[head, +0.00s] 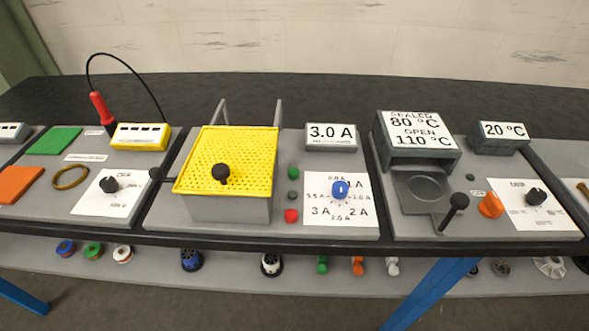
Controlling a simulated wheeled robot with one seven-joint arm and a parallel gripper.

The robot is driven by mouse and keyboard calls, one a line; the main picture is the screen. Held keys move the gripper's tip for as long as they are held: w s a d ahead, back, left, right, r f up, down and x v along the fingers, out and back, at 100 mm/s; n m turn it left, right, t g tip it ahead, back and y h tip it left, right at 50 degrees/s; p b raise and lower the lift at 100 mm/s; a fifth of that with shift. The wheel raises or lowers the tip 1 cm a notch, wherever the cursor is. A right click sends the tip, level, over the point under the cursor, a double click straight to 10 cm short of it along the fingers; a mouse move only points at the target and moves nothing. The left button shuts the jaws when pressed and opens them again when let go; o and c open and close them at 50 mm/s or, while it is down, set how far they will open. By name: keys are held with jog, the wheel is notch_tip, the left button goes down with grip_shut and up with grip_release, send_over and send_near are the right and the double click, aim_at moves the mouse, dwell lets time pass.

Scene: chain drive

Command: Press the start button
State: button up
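A small green button (293,173) sits on the grey middle panel (165,205), just right of the yellow perforated guard. A small dark round part (292,195) is below it, and a red button (291,215) is below that. I cannot read any start label, and cannot tell whether the green button is pressed. The yellow guard (240,150) with a black knob lies over a grey box and hides what is inside. A display (331,134) reads 3.0 A. My gripper is not in view.
A blue knob (340,188) on a white dial plate is right of the buttons. A black-handled lever (457,204) and an orange knob (491,205) stand on the right panel. A red probe (102,110) stands at left. Several spools and parts lie on the lower shelf (330,284).

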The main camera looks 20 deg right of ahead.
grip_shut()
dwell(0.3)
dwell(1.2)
